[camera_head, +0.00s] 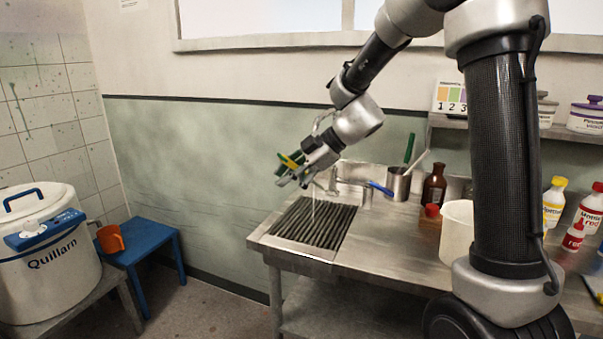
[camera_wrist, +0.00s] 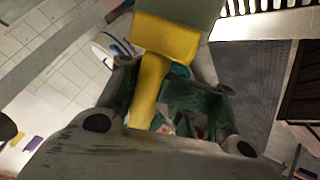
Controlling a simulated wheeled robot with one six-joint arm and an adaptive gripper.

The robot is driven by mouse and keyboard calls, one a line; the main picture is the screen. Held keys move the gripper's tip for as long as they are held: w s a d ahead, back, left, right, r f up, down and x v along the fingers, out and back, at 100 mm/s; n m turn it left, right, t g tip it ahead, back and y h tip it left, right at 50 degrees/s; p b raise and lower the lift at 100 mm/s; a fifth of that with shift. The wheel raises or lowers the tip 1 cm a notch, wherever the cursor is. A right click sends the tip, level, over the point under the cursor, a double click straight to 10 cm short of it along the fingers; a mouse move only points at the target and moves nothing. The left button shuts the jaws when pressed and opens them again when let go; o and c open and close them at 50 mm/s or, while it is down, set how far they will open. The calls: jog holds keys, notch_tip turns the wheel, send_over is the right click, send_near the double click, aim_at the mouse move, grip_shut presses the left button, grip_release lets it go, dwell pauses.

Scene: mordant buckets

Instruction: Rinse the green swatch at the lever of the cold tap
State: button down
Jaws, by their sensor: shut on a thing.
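My gripper (camera_head: 291,172) is in the air above the left end of the steel sink unit, left of the tap. In the wrist view, its fingers (camera_wrist: 172,105) are closed around a yellow handle or clip (camera_wrist: 165,40). A dull grey-green flat piece, seemingly the swatch (camera_wrist: 182,12), adjoins the yellow part at the top edge and is cut off there. In the head view, the yellow part (camera_head: 289,161) sticks out at the fingers. The tap (camera_head: 335,183) has a blue lever (camera_head: 381,189) on its right. A thin stream of water (camera_head: 313,210) falls onto the grating.
The ribbed grating (camera_head: 312,224) lies below my gripper. A metal pot (camera_head: 398,184), brown bottle (camera_head: 434,186) and white bucket (camera_head: 457,232) stand to the right. A white Quillarn tub (camera_head: 45,262) and blue stool (camera_head: 140,243) with an orange mug (camera_head: 110,239) are at left.

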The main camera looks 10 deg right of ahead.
jog(key=shift+s+d, duration=0.2)
jog(key=shift+s, duration=0.55)
jog(key=shift+s+d, duration=0.2)
jog(key=shift+s, duration=0.5)
jog(key=shift+s+d, duration=0.2)
jog(key=shift+s, duration=0.55)
dwell(2.3)
jog(key=s+d+r, duration=0.2)
jog(key=s+r, duration=0.1)
jog(key=s, duration=0.4)
jog(key=shift+s, duration=0.35)
